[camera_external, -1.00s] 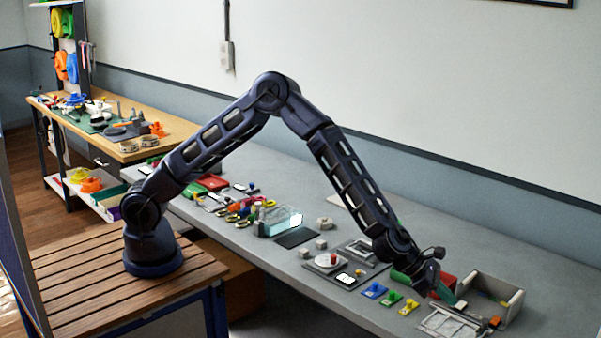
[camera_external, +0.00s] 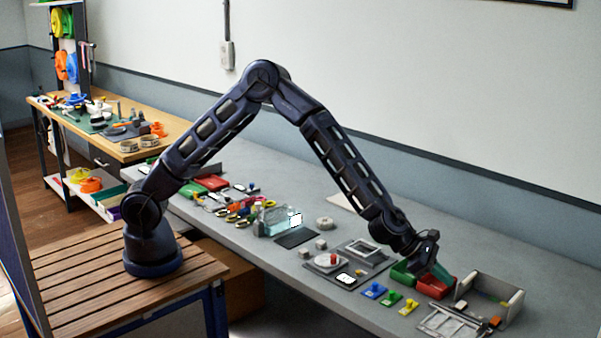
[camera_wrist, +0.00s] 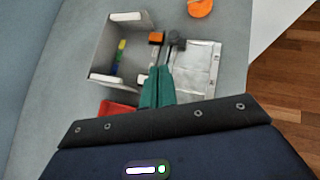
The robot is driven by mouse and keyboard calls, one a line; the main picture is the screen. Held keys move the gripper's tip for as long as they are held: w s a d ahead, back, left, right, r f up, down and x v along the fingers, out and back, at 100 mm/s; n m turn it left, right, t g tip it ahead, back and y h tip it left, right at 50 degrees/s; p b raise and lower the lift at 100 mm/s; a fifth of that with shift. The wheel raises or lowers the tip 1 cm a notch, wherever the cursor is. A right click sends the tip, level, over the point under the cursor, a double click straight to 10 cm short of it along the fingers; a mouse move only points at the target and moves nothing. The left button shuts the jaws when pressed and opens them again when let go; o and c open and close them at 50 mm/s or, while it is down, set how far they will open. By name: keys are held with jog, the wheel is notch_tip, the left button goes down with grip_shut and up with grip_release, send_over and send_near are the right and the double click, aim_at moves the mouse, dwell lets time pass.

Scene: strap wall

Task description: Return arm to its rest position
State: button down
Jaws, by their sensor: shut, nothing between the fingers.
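My arm stretches from its base on the wooden slatted stand over the grey bench. My gripper (camera_external: 443,274) has green fingers that are shut with nothing between them. It is above the bench near the red bin (camera_external: 436,288). In the wrist view the closed fingers (camera_wrist: 157,88) point toward the grey open box and the metal plate, with the red bin partly hidden beside them.
A grey open box (camera_external: 511,310) holds small coloured pieces. A metal plate (camera_wrist: 197,68) lies beside it. The wall runs behind the bench.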

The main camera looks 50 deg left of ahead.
jog(key=w+a+r+m, duration=0.4)
jog(key=a+r, duration=0.3)
jog(key=a, duration=0.3)
jog(key=w+a+r+m, duration=0.4)
jog(key=w+a+r, duration=0.1)
jog(key=a+r, duration=0.35)
jog(key=a+r+m+y, duration=0.1)
jog(key=a+r+m, duration=0.25)
jog(key=a, duration=0.85)
jog(key=a+r+m+y, duration=0.2)
jog(key=a+r+m, duration=0.15)
jog(key=a, duration=0.85)
jog(key=s+a+r+m+y, duration=0.1)
jog(key=s+a, duration=0.2)
jog(key=a, duration=0.5)
jog(key=s+a+r+m+t+y, duration=0.1)
jog(key=s+a, duration=0.2)
jog(key=a, duration=0.4)
jog(key=s+a+r+m+y, duration=0.15)
jog(key=s+a, duration=0.25)
jog(key=a, duration=0.4)
jog(key=s+a+f+m+g+y, duration=0.1)
jog(key=s+a+f+m+y, duration=0.1)
jog(key=s+a, duration=1.3)
jog(key=shift+a+f+m+y, duration=0.35)
jog(key=shift+a+f+m, duration=0.05)
jog(key=shift+a+m, duration=0.25)
jog(key=shift+w, duration=0.1)
